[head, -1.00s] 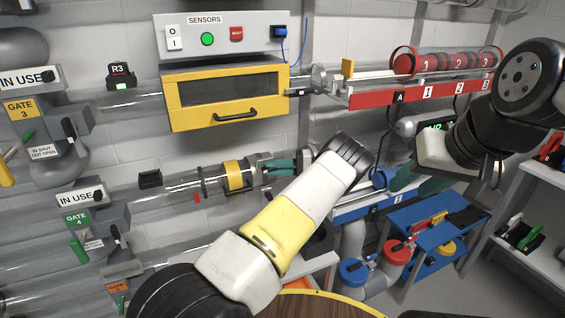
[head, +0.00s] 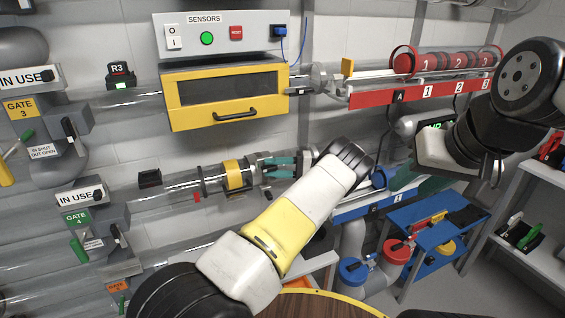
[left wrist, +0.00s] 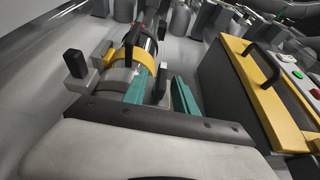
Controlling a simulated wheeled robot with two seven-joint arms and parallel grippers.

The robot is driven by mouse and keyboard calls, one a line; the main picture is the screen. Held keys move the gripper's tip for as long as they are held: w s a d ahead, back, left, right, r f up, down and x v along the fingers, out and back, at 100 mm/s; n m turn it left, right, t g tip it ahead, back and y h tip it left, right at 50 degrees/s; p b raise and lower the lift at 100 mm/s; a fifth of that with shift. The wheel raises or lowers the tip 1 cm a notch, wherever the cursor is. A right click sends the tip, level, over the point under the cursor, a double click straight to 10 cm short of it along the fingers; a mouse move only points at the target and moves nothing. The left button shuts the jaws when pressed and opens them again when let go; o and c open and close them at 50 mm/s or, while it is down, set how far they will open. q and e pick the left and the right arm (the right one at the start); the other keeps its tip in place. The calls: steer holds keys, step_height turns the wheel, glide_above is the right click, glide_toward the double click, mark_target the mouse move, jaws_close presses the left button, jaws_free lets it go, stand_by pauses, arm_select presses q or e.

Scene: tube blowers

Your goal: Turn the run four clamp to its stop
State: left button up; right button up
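The run four tube (head: 180,185) runs level beside the green GATE 4 label (head: 76,218). A yellow band (head: 234,175) and a grey clamp with black handles sit near its right end. In the left wrist view the yellow band (left wrist: 139,66) curves round the tube, with a black upright handle (left wrist: 160,82) beside it. My left gripper (head: 281,167) is at the clamp. Its teal fingers are apart, one on each side of that handle in the wrist view; contact cannot be told. My right gripper (head: 418,184) hangs at the right, fingers apart, away from the clamp.
The yellow-framed box (head: 228,95) under the SENSORS panel (head: 225,35) stands above the clamp. A red rail (head: 425,92) with numbered red pieces is at the upper right. A blue table (head: 425,235) stands low at the right. A brown round table edge (head: 325,300) is in front.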

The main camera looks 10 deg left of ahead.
arm_select(q)
steer(key=shift+d, duration=0.1)
steer(key=v, duration=0.7)
steer(key=shift+d, duration=0.3)
